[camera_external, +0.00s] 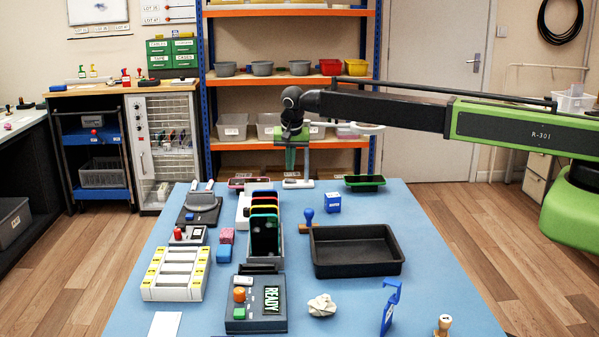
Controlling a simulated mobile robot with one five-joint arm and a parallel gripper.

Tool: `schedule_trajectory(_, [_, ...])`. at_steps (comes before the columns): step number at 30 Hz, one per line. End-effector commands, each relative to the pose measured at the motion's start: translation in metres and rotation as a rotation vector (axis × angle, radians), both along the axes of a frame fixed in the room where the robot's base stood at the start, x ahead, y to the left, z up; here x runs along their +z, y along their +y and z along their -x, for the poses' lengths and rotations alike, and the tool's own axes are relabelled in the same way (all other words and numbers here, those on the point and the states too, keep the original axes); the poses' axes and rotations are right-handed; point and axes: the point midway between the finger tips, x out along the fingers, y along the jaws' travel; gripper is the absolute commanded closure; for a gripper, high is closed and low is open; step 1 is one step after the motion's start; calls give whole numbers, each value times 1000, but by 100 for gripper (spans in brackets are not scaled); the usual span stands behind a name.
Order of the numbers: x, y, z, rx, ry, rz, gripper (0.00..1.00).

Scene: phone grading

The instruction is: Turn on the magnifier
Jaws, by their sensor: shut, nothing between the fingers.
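The magnifier stands at the far end of the blue table, with a pale upright post (308,158) on a small white base. Its light ring-shaped head (368,128) sticks out to the right, just under my arm. I cannot tell whether its lamp is lit, and its switch is too small to make out. My gripper (290,168) points down, shut and empty, just left of the post and above the base in this view. I cannot tell whether the fingertips touch anything. Part of the magnifier's upper arm is hidden behind my wrist.
Nearer stand a rack of phones (265,235), a black tray (356,270), a blue-handled stamp (308,217) and a blue box (333,203).

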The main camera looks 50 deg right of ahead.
Motion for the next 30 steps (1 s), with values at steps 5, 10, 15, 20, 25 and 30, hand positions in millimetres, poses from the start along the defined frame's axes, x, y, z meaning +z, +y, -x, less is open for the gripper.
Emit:
schedule_trajectory(5, [52, 3, 12, 0, 0, 0, 100])
schedule_trajectory(10, [87, 7, 23, 0, 0, 0, 100])
schedule_trajectory(15, [102, 10, 30, 0, 0, 0, 100])
schedule_trajectory(20, [100, 10, 30, 0, 0, 0, 100])
schedule_trajectory(25, [100, 10, 30, 0, 0, 0, 100])
schedule_trajectory(30, [101, 8, 34, -7, 5, -4, 100])
